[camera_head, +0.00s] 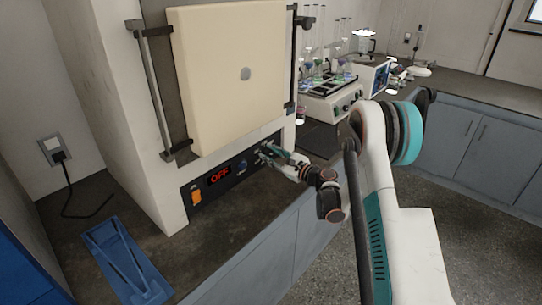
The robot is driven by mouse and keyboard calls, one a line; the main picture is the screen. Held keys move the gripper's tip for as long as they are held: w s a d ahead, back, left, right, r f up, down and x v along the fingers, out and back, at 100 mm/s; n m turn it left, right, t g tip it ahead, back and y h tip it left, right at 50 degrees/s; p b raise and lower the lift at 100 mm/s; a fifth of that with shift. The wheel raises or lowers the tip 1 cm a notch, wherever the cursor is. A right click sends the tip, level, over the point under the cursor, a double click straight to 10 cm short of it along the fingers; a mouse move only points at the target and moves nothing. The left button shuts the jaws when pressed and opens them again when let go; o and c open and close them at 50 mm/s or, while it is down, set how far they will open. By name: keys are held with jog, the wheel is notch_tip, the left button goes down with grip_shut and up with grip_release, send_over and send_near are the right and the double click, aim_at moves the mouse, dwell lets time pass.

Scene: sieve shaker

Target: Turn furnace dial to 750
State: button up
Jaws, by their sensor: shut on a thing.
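The furnace (160,190) stands on the dark counter with its cream door (225,105) closed. Its front panel has an orange switch (196,198) and a display (219,176) that reads OFF in red. A small blue knob (242,166) sits right of the display. My gripper (267,153) is at the right part of the panel, shut on what appears to be the furnace dial. The fingers hide the dial, and its setting cannot be read.
A blue tray-like holder (125,262) lies on the counter in front of the furnace at left. Right of the furnace stands a shaker (335,101) with several flasks. A power plug (58,155) with a black cord is at the left wall. The floor right of the counter is clear.

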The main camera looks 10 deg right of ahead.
jog(key=o, duration=1.1)
jog(key=v, duration=1.2)
